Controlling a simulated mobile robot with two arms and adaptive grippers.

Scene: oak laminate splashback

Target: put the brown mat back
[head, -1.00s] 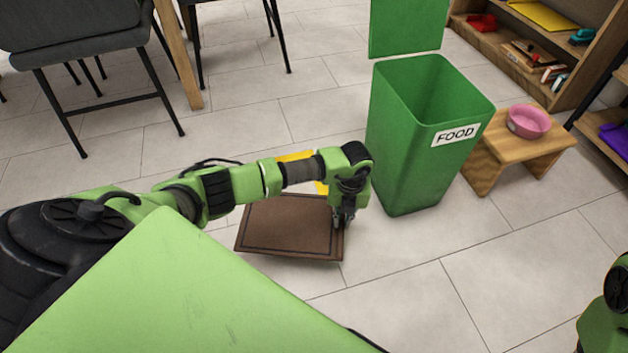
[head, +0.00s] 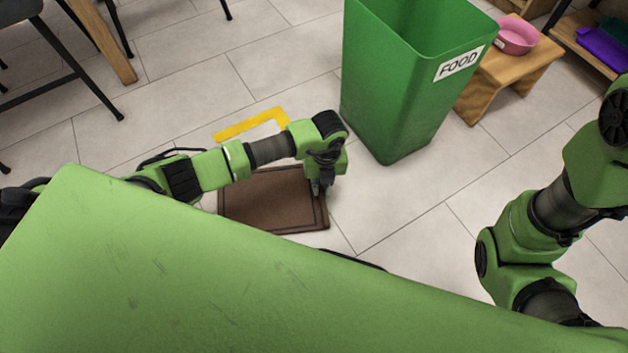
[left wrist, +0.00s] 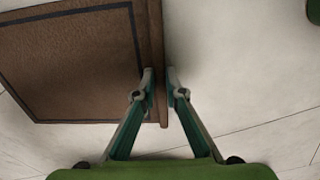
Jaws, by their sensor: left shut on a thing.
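The brown mat (head: 262,205) has a dark border line and lies low over the tiled floor in the head view. My left gripper (head: 319,188) points down at the mat's right edge. In the left wrist view the mat (left wrist: 75,62) fills the upper left, and my left gripper's fingers (left wrist: 160,90) are on either side of its edge, shut on it. A yellow corner marking (head: 250,124) shows on the floor just beyond the mat. Whether the mat touches the floor is unclear. My right arm is at the right, with its gripper out of view.
A green bin labelled FOOD (head: 400,95) stands just beyond and right of my left gripper. A wooden stool (head: 510,75) with a pink bowl (head: 517,36) is beside it. Chair and table legs (head: 105,45) are at the upper left. Floor to the right of the mat is clear.

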